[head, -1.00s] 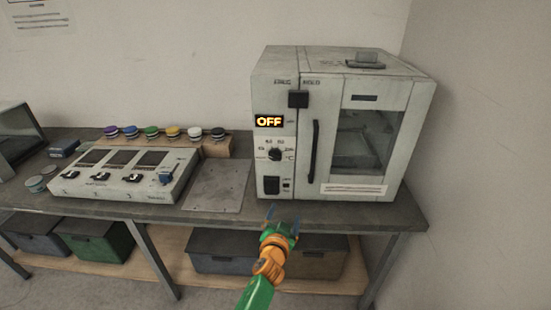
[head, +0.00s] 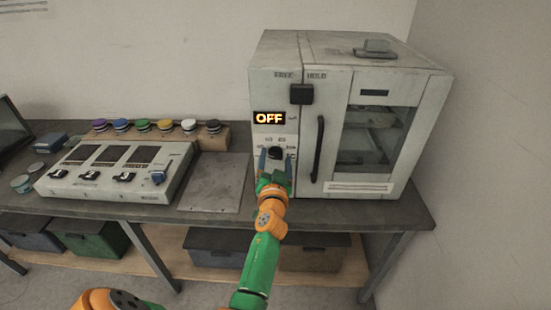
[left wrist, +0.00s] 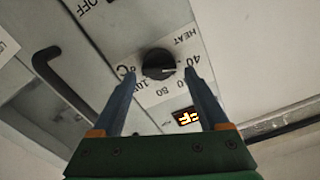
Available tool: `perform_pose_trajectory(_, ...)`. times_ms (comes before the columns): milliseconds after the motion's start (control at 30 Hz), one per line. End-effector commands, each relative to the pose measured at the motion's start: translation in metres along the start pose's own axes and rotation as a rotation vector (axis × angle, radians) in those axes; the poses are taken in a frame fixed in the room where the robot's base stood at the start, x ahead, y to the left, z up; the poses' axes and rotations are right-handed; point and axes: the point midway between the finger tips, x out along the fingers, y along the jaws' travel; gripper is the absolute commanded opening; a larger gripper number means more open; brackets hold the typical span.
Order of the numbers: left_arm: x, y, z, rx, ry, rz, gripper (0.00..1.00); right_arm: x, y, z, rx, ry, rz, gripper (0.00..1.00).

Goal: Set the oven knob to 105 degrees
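The oven (head: 335,70) stands on the bench at the right, its door shut. Its dark round knob (head: 276,152) is on the front panel, below a lit display (head: 268,118) that reads OFF. In the left wrist view the knob (left wrist: 158,64) shows a light mark pointing right, towards the 40 side of the printed scale. A number starting with 10 is partly hidden by a finger. My left gripper (head: 276,160) is open in front of the knob, its fingers (left wrist: 160,82) to either side. I cannot tell whether they touch it. My right gripper is not in view.
The black door handle (head: 318,148) is just right of the gripper in the head view. A control box (head: 110,190) and a row of coloured buttons (head: 165,127) are at the left. A bare plate (head: 215,183) lies between box and oven.

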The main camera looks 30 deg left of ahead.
Motion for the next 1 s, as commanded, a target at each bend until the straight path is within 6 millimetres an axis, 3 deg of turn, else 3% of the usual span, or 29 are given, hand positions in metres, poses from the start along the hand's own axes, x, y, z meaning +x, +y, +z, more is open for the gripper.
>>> perform_pose_trajectory(33, 0.0, 0.0, 0.0002, 0.0, 0.0, 0.0, 0.61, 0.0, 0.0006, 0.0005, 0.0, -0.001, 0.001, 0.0)
perform_pose_trajectory(267, 0.0, 0.0001, 0.0006, 0.0, -0.001, 0.0, 0.0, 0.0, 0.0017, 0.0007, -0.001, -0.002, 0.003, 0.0)
perform_pose_trajectory(667, -0.0001, 0.0007, 0.0019, 0.098, -0.003, 0.0, 0.0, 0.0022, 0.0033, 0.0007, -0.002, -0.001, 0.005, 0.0)
perform_pose_trajectory(1000, -0.0002, 0.0017, 0.0031, 0.393, -0.005, 0.001, 0.0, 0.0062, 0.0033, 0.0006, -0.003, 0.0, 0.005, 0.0)
